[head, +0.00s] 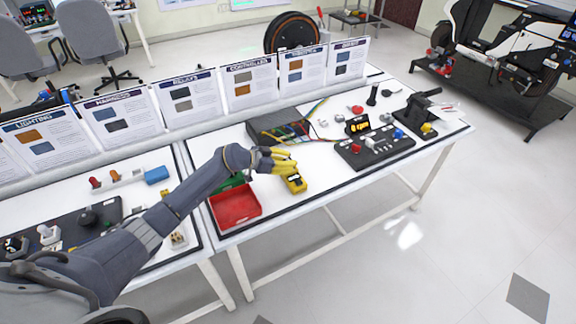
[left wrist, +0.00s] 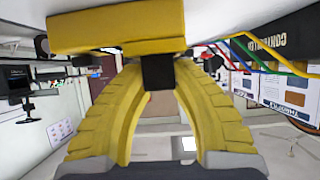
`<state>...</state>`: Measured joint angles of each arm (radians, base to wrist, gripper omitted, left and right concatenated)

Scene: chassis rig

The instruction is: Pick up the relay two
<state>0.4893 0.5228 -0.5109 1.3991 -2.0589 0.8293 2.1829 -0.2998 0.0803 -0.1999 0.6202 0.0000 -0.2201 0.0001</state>
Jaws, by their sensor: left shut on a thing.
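My left gripper (head: 287,168) reaches over the right table, just behind a yellow meter (head: 294,183). In the left wrist view its two yellow fingers (left wrist: 158,75) are shut on a small black block (left wrist: 158,72), which looks like a relay. No label shows on it, so I cannot tell which relay it is. In the head view the fingers hide it. The yellow meter also shows in the left wrist view (left wrist: 115,28), close beyond the fingertips. My right gripper is not in view.
A red tray (head: 236,207) and a green tray (head: 231,182) lie beside my left forearm. A dark grey box with coloured wires (head: 278,128) stands behind the gripper. A black switch panel (head: 375,149) lies to the right. Label cards line the back edge.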

